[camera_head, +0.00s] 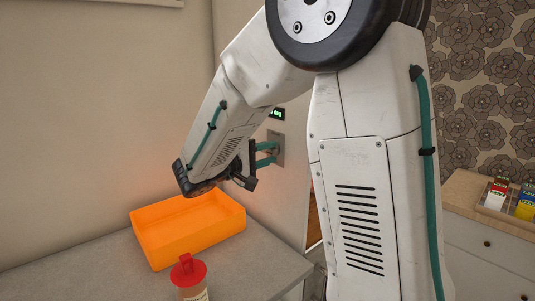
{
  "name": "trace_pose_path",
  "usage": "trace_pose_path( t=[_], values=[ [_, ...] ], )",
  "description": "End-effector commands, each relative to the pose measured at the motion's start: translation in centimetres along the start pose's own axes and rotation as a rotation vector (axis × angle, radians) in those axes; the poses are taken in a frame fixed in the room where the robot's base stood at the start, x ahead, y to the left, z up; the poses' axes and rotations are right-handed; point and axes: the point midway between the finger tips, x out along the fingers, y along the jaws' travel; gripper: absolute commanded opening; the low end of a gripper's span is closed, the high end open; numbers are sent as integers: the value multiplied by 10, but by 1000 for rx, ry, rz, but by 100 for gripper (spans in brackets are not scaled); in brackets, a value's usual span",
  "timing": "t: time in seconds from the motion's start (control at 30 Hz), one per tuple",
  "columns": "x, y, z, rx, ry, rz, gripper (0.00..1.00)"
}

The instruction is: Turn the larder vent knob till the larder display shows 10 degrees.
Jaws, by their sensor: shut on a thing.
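My gripper (270,153) reaches the wall panel with its two teal fingers, one above the other. It is shut on the larder vent knob, which is small and mostly hidden between the fingertips. A grey plate (276,136) shows behind the fingertips. The larder display (277,114) is a small black panel with green characters just above the plate. My arm covers its left part; only what looks like "deg" shows, so the number cannot be read.
An orange open tray (188,228) stands on the grey counter (262,266) below my arm. A red-capped jar (189,278) stands at the counter's front.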

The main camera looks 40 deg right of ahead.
Motion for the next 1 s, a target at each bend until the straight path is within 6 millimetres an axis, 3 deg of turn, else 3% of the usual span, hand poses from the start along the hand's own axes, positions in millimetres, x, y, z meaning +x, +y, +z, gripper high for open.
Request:
trace_pose_path(
  t=[0.17,0.2,0.23,0.57,1.0],
  values=[
    [0,-1,0,-2,1,-1,7],
    [0,-1,0,-2,1,-1,36],
    [0,-1,0,-2,1,-1,41],
    [-4,0,0,-2,1,-1,41],
    [-69,0,-1,-2,3,-1,41]
  ],
)
